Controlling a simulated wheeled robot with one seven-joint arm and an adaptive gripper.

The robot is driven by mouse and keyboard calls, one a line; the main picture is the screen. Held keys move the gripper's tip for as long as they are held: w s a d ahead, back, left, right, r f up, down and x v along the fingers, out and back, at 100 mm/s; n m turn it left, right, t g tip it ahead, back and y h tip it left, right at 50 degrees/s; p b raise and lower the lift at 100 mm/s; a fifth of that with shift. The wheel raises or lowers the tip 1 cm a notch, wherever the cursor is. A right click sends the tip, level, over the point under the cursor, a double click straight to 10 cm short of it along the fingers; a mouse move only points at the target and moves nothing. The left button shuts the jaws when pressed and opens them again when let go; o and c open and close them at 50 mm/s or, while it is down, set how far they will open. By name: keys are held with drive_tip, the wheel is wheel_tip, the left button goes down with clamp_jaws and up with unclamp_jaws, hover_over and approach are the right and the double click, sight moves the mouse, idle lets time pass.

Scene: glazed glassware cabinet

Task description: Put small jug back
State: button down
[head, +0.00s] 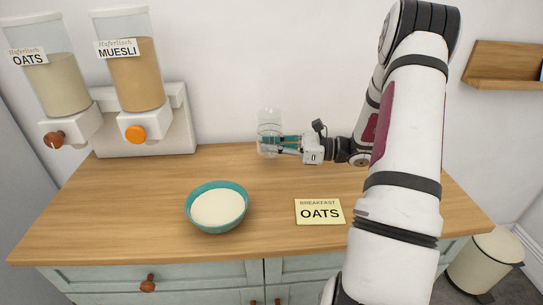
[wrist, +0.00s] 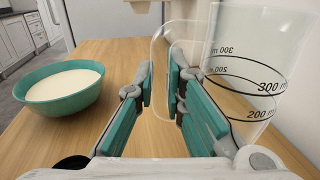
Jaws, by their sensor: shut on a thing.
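The small jug (head: 268,118) is clear and looks empty. It stands upright near the back of the wooden counter, left of my gripper (head: 285,144) in the head view. In the wrist view the jug (wrist: 262,50) shows black volume marks, and its clear handle (wrist: 160,48) is between the teal finger pads of my gripper (wrist: 160,88). My gripper is shut on the handle. I cannot tell whether the jug's base touches the counter. The jug's lower part is partly hidden by my fingers.
A teal bowl (head: 217,188) with white contents stands at the front of the counter (head: 125,220). An OATS card (head: 320,212) lies to its right. Oats (head: 62,85) and muesli (head: 135,75) dispensers stand at the back left. Counter space between bowl and jug is clear.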

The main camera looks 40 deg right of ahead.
sight(272, 156)
drive_tip(key=shift+w+f, duration=0.1)
drive_tip(key=shift+f, duration=1.65)
drive_tip(key=shift+f, duration=0.1)
drive_tip(key=c, duration=1.7)
unclamp_jaws()
drive_tip(key=shift+f, duration=0.1)
drive_tip(key=shift+o, duration=0.2)
